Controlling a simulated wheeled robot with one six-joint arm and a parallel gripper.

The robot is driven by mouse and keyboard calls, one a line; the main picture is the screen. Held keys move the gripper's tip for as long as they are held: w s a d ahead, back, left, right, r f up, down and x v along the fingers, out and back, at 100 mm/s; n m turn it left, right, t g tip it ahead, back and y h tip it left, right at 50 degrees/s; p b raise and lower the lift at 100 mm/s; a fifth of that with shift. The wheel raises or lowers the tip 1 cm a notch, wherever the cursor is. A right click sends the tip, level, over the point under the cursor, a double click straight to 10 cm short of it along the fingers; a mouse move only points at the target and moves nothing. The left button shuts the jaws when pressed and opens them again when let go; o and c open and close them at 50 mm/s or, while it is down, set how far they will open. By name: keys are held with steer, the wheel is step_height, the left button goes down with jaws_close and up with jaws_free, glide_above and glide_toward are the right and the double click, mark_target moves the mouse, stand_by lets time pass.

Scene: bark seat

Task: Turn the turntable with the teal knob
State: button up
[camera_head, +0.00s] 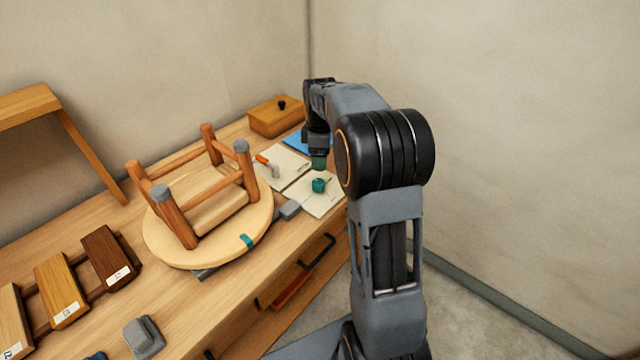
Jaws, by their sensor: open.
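The turntable (165,248) is a round pale wooden disc on the bench, with an upside-down wooden stool on it. A small teal piece (247,241) sits on its front right rim. A separate small round teal object (319,186) stands on pale sheets right of the turntable. My gripper (319,160) points down just above and behind this object, well right of the turntable and apart from its rim piece. A dark green part shows at its lower end. It is open; the finger gap is too small to make out.
The stool (176,222) has grey-capped legs sticking up. A grey block (289,210) lies by the turntable's right edge. A wooden box (275,117) stands at the back, with an orange-handled tool (268,163) nearer. Wood samples (110,257) lie at left. Walls close the back and right.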

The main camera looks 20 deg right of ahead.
mark_target(320, 182)
step_height(320, 182, down, 11)
steer(key=shift+r, duration=0.2)
stand_by(0.4)
steer(key=c, duration=0.9)
